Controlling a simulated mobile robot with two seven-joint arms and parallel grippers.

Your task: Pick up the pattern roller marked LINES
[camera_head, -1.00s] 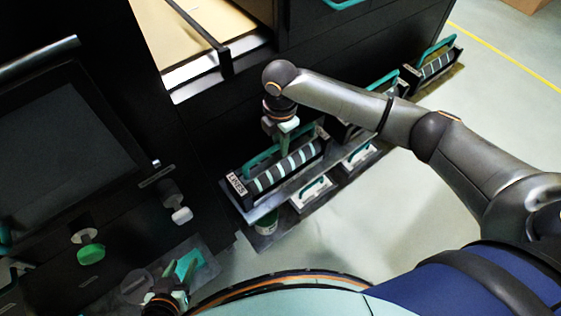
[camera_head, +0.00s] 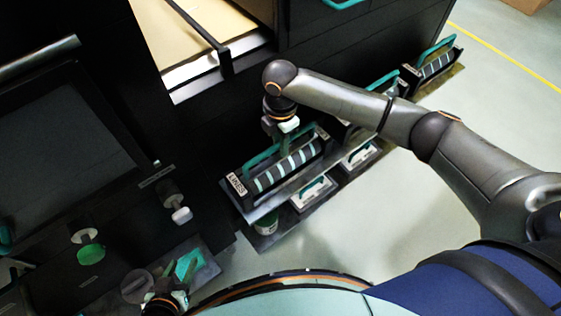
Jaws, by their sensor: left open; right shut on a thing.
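The LINES pattern roller (camera_head: 290,168) has a dark body with pale stripes, a teal handle (camera_head: 262,158) and a white end label. It rests on a dark shelf against the black machine. My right gripper (camera_head: 285,145) reaches down from above and is shut on the roller's handle; its arm comes in from the right. The fingertips are small and partly lost against the handle. My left gripper (camera_head: 176,291) is open and empty at the bottom left, well apart from the roller, partly cut off by my body.
Other teal-handled rollers stand further right along the machine, one at the far end (camera_head: 436,66). Teal-handled white blocks (camera_head: 313,193) and a small can (camera_head: 266,224) sit on a lower shelf. A control panel with a screen (camera_head: 60,140) is at left. The floor to the right is open.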

